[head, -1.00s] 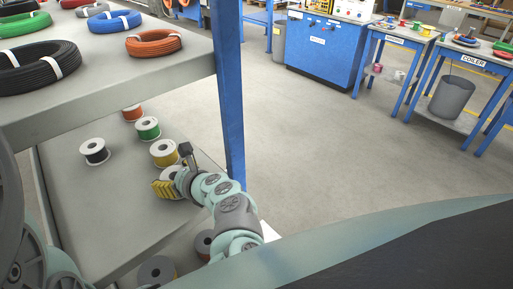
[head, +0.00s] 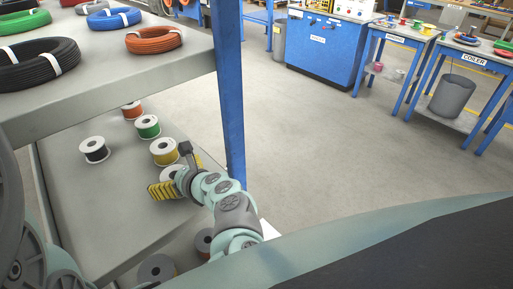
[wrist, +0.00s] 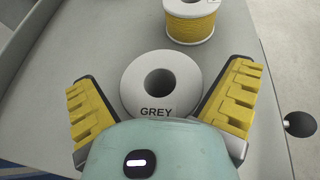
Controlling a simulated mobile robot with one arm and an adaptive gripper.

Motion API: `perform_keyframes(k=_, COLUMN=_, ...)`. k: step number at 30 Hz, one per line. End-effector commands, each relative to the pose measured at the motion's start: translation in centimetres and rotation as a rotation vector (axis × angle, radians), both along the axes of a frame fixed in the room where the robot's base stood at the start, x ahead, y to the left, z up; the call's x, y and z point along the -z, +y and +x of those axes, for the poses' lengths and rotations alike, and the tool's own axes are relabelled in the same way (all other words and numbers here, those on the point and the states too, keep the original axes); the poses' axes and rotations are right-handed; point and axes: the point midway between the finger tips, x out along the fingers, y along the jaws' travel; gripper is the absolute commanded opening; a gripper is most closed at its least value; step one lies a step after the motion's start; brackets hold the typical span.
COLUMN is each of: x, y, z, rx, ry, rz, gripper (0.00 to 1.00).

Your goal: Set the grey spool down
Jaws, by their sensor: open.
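The grey spool (wrist: 160,84), a white-flanged reel marked GREY with a round centre hole, sits on the grey lower shelf (wrist: 100,40) in the wrist view. My gripper (wrist: 158,88) is open, with one yellow ribbed finger on each side of it. A gap shows at the spool's left; on the right the finger is very close, and I cannot tell whether it touches.
A yellow spool (head: 164,152) stands just beyond the grey one. Green (head: 148,126), orange (head: 132,110) and black (head: 95,149) spools stand farther off. A blue post (head: 228,95) rises right beside my arm. The upper shelf (head: 150,85) with wire coils overhangs at left.

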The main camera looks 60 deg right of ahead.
Motion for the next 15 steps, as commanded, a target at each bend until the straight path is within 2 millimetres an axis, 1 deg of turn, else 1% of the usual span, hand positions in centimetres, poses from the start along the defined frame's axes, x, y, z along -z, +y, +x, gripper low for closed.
perform_keyframes(k=2, x=-0.5, y=0.0, z=0.0, rx=0.000, ry=0.000, rz=0.000, gripper=1.00)
perform_keyframes(k=4, x=-0.4, y=-0.1, z=-0.8, rx=0.004, ry=0.001, rz=-0.003, gripper=1.00)
perform_keyframes(k=8, x=-0.9, y=0.2, z=-2.8, rx=0.004, ry=0.005, rz=0.000, gripper=1.00)
perform_keyframes(k=12, x=-1.9, y=0.2, z=-4.7, rx=0.007, ry=0.003, rz=-0.001, gripper=1.00)
perform_keyframes(k=15, x=-2.5, y=0.3, z=-5.7, rx=0.004, ry=0.000, rz=-0.002, gripper=1.00)
